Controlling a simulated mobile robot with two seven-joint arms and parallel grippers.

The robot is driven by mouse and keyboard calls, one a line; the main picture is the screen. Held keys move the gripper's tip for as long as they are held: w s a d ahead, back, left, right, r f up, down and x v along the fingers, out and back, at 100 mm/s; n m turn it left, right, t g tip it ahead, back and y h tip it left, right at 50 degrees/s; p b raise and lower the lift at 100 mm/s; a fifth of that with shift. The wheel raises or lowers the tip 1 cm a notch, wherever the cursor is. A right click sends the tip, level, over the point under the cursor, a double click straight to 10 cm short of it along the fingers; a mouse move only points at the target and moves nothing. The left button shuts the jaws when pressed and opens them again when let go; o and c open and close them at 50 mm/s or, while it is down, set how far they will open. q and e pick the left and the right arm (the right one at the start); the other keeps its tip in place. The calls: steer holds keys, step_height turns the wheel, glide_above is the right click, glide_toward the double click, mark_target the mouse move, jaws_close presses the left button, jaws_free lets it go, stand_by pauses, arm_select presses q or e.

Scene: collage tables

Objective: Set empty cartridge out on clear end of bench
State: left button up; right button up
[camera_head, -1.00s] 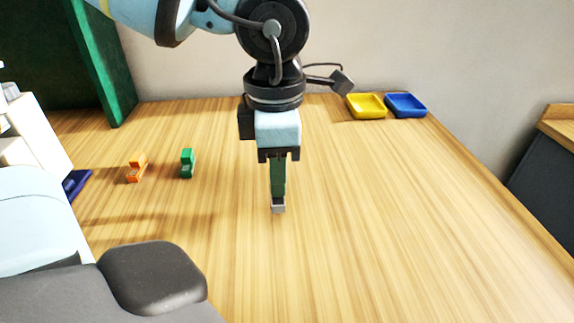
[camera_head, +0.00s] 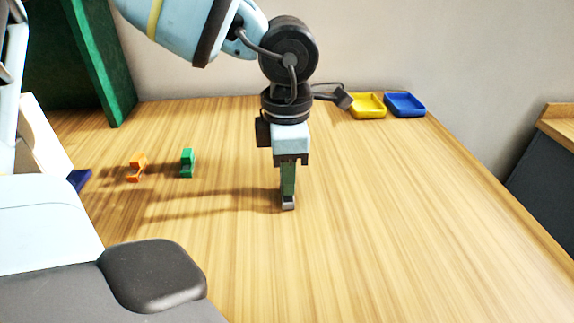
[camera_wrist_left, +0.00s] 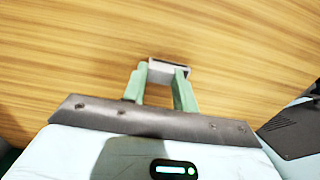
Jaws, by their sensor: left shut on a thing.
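My left gripper (camera_head: 288,198) points straight down over the middle of the wooden bench (camera_head: 380,220). Its green fingers are shut on a small grey cartridge (camera_head: 288,204), which sticks out below the fingertips. In the left wrist view the cartridge (camera_wrist_left: 170,68) shows between the fingertips (camera_wrist_left: 163,78) as a pale block with a dark top strip. It is at or just above the bench surface; I cannot tell if it touches. My right gripper does not show.
An orange piece (camera_head: 137,167) and a green piece (camera_head: 187,163) stand to the left. A yellow tray (camera_head: 368,106) and a blue tray (camera_head: 405,105) sit at the back right. A dark blue object (camera_head: 79,180) lies at the left. The bench's right side is bare.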

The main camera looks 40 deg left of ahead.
arm_select(q)
steer(key=shift+f, duration=0.15)
steer(key=o, duration=0.5)
steer(key=shift+f+b, duration=0.1)
steer(key=shift+b, duration=0.2)
steer(key=o, duration=0.5)
steer(key=shift+c, duration=0.2)
steer(key=shift+r, duration=0.2)
step_height(320, 180, up, 12)
steer(key=p, duration=0.1)
steer(key=shift+p, duration=0.3)
